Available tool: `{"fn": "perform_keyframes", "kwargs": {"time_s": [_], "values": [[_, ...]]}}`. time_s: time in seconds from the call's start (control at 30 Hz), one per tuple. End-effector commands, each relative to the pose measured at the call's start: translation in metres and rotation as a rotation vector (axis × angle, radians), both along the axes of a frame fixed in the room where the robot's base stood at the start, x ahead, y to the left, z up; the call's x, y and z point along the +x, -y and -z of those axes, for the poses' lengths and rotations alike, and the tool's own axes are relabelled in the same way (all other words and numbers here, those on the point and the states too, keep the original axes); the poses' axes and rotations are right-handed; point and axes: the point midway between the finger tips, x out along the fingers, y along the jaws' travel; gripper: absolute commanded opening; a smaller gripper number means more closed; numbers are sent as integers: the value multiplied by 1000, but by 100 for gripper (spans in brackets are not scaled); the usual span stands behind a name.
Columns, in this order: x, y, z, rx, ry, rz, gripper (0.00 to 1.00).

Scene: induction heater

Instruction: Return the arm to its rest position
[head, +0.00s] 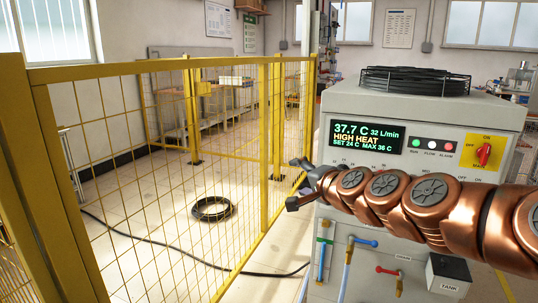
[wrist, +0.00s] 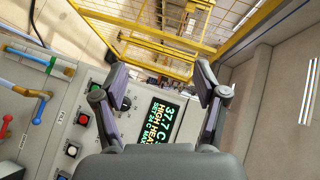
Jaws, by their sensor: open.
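My copper-coloured arm reaches in from the right of the head view, across the front of a grey cabinet (head: 460,118). My gripper (head: 291,183) is at the arm's left end, beside the cabinet's left edge and in front of the yellow fence. In the wrist view my gripper (wrist: 160,78) has its two fingers spread apart with nothing between them. The cabinet's display (head: 367,136) reads 37.7 C, 32 L/min, HIGH HEAT, SET 24 C, MAX 36 C. It also shows in the wrist view (wrist: 163,122), tilted, behind the fingers.
A yellow mesh fence (head: 264,140) runs close to the left of my gripper. A red knob on a yellow plate (head: 484,154) is on the cabinet. Valves (head: 362,241) and a TANK box (head: 449,277) are below my arm. A black hose coil (head: 212,209) lies behind the fence.

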Motion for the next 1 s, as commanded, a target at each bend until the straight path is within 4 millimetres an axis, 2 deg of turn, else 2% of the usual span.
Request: {"fn": "perform_keyframes", "kwargs": {"time_s": [0.03, 0.13, 0.23, 0.33, 0.47, 0.6, 0.8, 1.0], "values": [[-20, -13, 13, -79, -26, -68, 72], [-63, -34, 46, -237, -102, -210, 72], [-109, -40, 83, -391, -189, -339, 72], [-157, -34, 123, -536, -298, -455, 72], [-220, -11, 165, -697, -452, -583, 72], [-287, 24, 201, -827, -639, -697, 72], [-360, 66, 222, -922, -854, -796, 72], [-421, 99, 229, -959, -1042, -864, 72]]}}
